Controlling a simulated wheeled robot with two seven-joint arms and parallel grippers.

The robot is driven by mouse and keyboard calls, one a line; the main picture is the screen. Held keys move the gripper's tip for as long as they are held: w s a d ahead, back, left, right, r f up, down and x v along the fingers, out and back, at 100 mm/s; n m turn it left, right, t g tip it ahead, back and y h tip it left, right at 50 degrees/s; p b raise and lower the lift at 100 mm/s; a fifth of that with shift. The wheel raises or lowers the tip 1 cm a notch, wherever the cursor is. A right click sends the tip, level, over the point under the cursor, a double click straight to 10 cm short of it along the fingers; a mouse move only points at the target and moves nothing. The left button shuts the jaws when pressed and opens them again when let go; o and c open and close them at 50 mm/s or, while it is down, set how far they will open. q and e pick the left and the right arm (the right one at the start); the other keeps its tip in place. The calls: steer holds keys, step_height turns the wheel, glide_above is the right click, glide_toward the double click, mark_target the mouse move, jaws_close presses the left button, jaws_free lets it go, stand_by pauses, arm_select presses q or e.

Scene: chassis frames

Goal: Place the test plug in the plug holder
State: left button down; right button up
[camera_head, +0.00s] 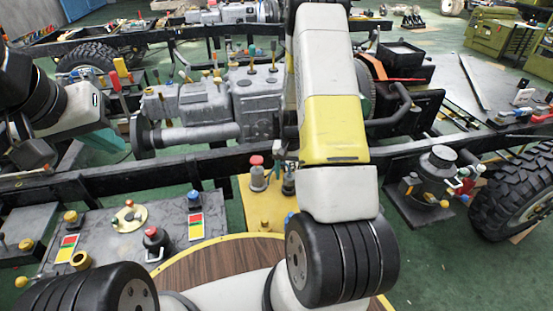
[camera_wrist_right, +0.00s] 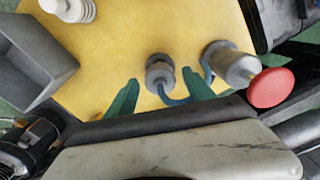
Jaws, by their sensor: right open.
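A grey round piece with a blue cable (camera_wrist_right: 159,72), which looks like the test plug, stands on a yellow plate (camera_wrist_right: 110,50) in the right wrist view. My right gripper (camera_wrist_right: 160,78) is open, with one green finger on each side of this piece. Whether they touch it I cannot tell. Beside it is a grey cylinder (camera_wrist_right: 232,63) with a red cap, also in the head view (camera_head: 257,172). Which piece is the plug holder is unclear. My left gripper (camera_head: 108,143) is at the left in the head view, away from the yellow plate; its jaw opening is unclear.
A grey open box (camera_wrist_right: 32,62) and a white ribbed part (camera_wrist_right: 70,8) stand on the plate's left side in the wrist view. A black chassis rail (camera_head: 130,178) runs behind the plate. A grey panel (camera_head: 95,225) with knobs lies left, a wooden round top (camera_head: 215,270) in front.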

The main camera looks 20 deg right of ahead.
steer(key=s+a+r+n+t, duration=0.1)
steer(key=s+a+r, duration=0.1)
steer(key=r, duration=0.8)
steer(key=s+a+r+n+t+y, duration=0.1)
steer(key=s+a+r, duration=0.1)
steer(key=r, duration=0.7)
steer(key=s+a+r+t, duration=0.1)
steer(key=s+a+r, duration=0.15)
steer(key=r, duration=0.75)
steer(key=s+a+r+n+t, duration=0.1)
steer(key=s+a+r+n, duration=0.1)
steer(key=s+r, duration=0.2)
steer(key=s+a+r+n+t+y, duration=0.1)
steer(key=s+r, duration=0.4)
steer(key=s, duration=0.5)
steer(key=shift+s+a+n+t, duration=0.35)
steer(key=shift+a+t, duration=0.25)
steer(key=shift+a, duration=0.55)
